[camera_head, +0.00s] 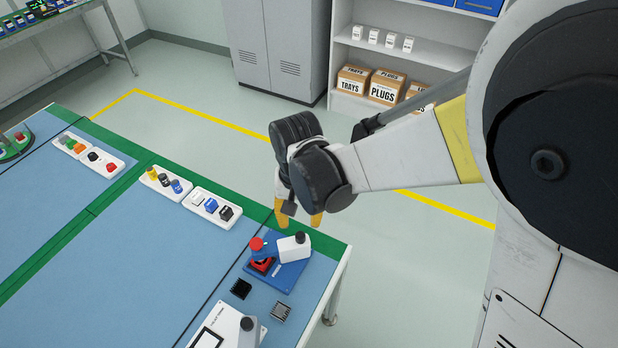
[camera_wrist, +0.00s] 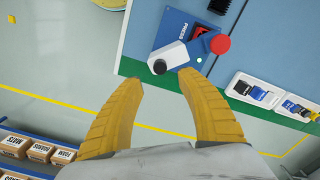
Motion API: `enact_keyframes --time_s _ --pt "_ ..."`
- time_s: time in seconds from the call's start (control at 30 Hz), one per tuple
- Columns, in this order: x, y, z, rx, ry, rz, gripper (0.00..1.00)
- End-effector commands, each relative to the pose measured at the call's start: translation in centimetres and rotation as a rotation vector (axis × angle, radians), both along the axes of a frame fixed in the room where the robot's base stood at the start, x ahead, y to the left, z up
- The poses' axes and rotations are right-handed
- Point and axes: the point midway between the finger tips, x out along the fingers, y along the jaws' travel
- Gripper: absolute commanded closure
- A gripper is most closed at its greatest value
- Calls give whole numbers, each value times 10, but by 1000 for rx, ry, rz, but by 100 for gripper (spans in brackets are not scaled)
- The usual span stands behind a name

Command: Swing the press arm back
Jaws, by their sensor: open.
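The press stands on a blue base plate (camera_head: 287,273) near the table's far right corner. Its white press arm (camera_head: 294,247) has a dark pivot knob, and a red ball (camera_head: 257,243) is at its left end, above a red and black part (camera_head: 263,265). In the wrist view the press arm (camera_wrist: 170,57) and red ball (camera_wrist: 217,44) show beyond my fingertips. My gripper (camera_head: 299,221) is open and empty, its yellow fingers pointing down just behind the press. In the wrist view my gripper (camera_wrist: 168,88) has its fingers wide apart, with nothing between them.
A black block (camera_head: 241,289) and a grey finned block (camera_head: 281,311) lie in front of the press. A white device (camera_head: 228,328) stands at the near edge. White trays (camera_head: 212,206) with small parts lie to the left. The blue table middle is clear.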

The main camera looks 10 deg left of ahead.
Motion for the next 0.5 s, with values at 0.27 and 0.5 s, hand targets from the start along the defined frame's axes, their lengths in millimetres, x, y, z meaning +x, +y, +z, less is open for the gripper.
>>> enact_keyframes --time_s 0.27,0.5 --pt "1 0 -59 1 -1 0 55" --pt "1 0 -79 1 -1 0 55"
